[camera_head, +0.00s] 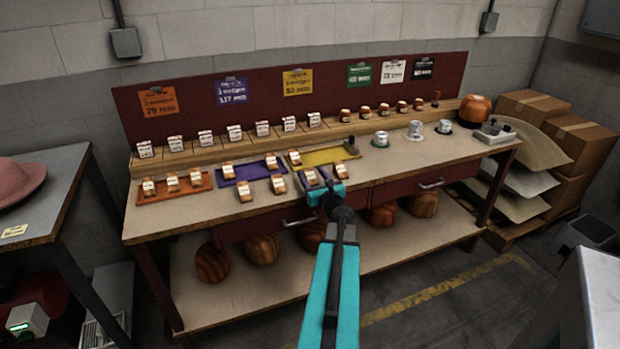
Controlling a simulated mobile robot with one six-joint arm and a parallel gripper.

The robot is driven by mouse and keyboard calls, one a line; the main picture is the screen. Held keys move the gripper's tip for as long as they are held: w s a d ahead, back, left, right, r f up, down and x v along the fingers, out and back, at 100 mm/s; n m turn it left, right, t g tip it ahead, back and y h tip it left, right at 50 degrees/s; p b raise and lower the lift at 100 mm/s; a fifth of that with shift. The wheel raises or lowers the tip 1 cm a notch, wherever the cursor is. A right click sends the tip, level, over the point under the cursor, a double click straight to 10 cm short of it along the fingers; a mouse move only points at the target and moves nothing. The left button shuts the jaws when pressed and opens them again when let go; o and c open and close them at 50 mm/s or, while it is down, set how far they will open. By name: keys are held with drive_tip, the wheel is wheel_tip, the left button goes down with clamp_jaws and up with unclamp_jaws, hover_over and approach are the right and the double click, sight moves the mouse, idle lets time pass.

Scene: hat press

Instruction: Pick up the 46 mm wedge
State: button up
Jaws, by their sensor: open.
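Several small wooden wedges with white labels are on the bench (380,200). The labels are too small to read, so I cannot tell which is the 46 mm wedge. Loose wedges lie along the front: one at the left (245,195), one beside it (278,184), one near my gripper (311,177) and one to its right (341,171). My gripper (324,188) is open over the front edge of the bench, close to the third of these. Its fingers partly hide that wedge, and I cannot tell whether they touch it.
Behind are an orange tray (150,197), a purple tray (250,173) and a yellow tray (325,156), each bearing wedges or small items. A ledge (185,158) with labelled blocks runs along the back. Metal cylinders (415,130) stand at right. Bare bench lies right of my gripper.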

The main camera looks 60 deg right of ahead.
sight(309, 170)
drive_tip(key=shift+p+x, duration=0.45)
drive_tip(key=shift+x, duration=1.35)
drive_tip(key=shift+f, duration=0.1)
drive_tip(key=c, duration=1.1)
